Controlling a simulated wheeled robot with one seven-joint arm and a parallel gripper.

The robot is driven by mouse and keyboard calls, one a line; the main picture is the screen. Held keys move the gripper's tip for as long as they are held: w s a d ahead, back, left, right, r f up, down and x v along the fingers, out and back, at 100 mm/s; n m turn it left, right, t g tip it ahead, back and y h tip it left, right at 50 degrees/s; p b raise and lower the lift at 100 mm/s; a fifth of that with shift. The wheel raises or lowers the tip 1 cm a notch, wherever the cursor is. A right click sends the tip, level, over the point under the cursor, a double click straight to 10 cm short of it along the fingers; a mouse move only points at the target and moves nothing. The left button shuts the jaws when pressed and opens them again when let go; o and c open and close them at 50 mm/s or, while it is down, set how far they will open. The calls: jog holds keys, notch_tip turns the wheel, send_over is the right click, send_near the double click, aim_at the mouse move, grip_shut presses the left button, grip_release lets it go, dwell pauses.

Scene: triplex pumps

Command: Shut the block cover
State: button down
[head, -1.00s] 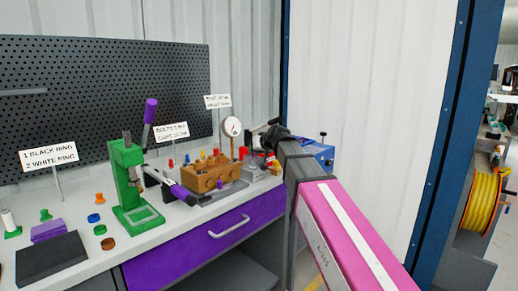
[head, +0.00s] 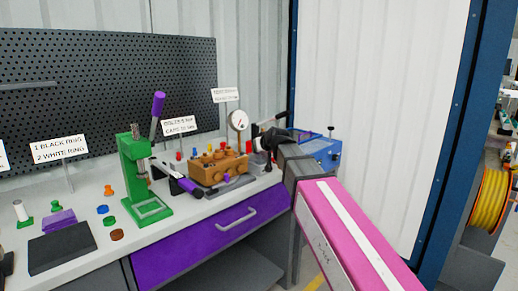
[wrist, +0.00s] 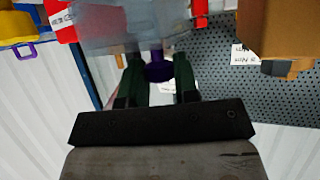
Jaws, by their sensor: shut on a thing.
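In the wrist view my gripper (wrist: 158,62) has its two dark green fingers on either side of a purple knob (wrist: 158,72) and is shut on it. The knob meets a grey, partly see-through piece (wrist: 125,28), which looks like the block cover. In the head view my gripper (head: 257,146) is at the right end of the brown block (head: 215,172), just past the round gauge. My wrist hides most of the grey piece there. I cannot tell the cover's angle. The brown block also shows at the upper right of the wrist view (wrist: 278,28).
A green press (head: 137,170) with a purple-tipped lever stands left of the block. The gauge (head: 238,120) rises behind the block, close to my gripper. A blue box (head: 322,150) is at the bench's right end. Small coloured parts and a dark pad (head: 62,252) lie at the left.

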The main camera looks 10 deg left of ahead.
jog(key=c, duration=1.1)
grip_release()
jog(key=shift+s+f, duration=0.1)
jog(key=shift+c, duration=0.2)
jog(key=v, duration=1)
jog(key=shift+s+d+r, duration=0.15)
jog(key=shift+s+r, duration=0.1)
jog(key=shift+s, duration=0.05)
jog(key=d+f+m+g+h, duration=0.25)
jog(key=d+f, duration=0.45)
jog(key=f, duration=0.7)
jog(key=s+d+f+m+g+h, duration=0.1)
jog(key=s+d+f, duration=0.3)
jog(key=f, duration=0.6)
jog(key=s+d+f+m+g+h, duration=0.2)
jog(key=s+d+f+g, duration=0.2)
jog(key=d+f, duration=0.5)
jog(key=s+d+f+m+g+h, duration=0.1)
jog(key=s+d+f, duration=0.5)
jog(key=f, duration=0.6)
jog(key=shift+s+d+g, duration=0.25)
jog(key=shift+d+g, duration=0.45)
jog(key=shift+g, duration=0.15)
